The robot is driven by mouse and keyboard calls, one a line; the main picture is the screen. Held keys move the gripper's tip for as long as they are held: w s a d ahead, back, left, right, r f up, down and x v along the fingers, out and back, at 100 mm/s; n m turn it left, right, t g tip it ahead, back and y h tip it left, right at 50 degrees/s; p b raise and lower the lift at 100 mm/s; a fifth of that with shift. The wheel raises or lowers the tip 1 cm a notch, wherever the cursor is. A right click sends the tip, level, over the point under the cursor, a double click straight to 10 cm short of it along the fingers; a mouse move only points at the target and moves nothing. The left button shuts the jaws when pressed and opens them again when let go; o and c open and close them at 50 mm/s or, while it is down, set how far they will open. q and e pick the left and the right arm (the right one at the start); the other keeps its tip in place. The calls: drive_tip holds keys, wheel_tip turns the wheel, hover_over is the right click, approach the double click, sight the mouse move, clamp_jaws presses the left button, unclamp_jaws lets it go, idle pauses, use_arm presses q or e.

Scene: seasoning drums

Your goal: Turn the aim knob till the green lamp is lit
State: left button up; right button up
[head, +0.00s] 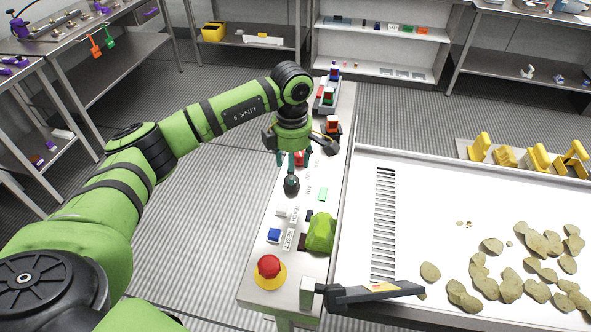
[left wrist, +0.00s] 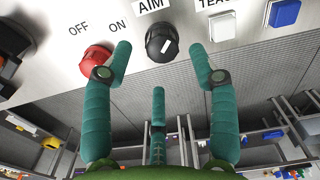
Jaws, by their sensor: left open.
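The aim knob is a round black knob with a white pointer mark, under the AIM label in the left wrist view (left wrist: 160,42). In the head view it is a dark knob (head: 291,185) on the narrow control panel (head: 262,213). My left gripper (head: 292,165) is over the panel. In the left wrist view its open teal fingers (left wrist: 160,50) stand on either side of the knob, with gaps showing; a third finger is below. My right gripper is not in view.
A red switch (left wrist: 96,57) is close beside the left finger. A white button (left wrist: 222,25) and blue button (left wrist: 284,12) are to the right. Towards the panel's near end are a red mushroom button (head: 269,266) and a lime-green lump (head: 321,231). A white conveyor (head: 430,205) bears chips.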

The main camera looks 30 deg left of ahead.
sight(291, 190)
use_arm(q)
drive_tip(key=shift+s+f+p, duration=0.2)
drive_tip(key=shift+f+p, duration=0.1)
drive_tip(key=shift+f, duration=0.25)
drive_tip(key=shift+s+f+p, duration=0.2)
drive_tip(key=shift+f+p, duration=0.1)
drive_tip(key=shift+f, duration=0.25)
drive_tip(key=shift+w+f, duration=0.2)
drive_tip(key=shift+f, duration=0.8)
drive_tip(key=shift+w+f+p, duration=0.1)
drive_tip(key=shift+f+p, duration=0.1)
drive_tip(key=shift+p, duration=0.1)
drive_tip(key=shift+f, duration=0.1)
drive_tip(key=c, duration=1.1)
drive_tip(key=shift+c, duration=0.2)
drive_tip(key=o, duration=1.1)
drive_tip(key=shift+o, duration=0.2)
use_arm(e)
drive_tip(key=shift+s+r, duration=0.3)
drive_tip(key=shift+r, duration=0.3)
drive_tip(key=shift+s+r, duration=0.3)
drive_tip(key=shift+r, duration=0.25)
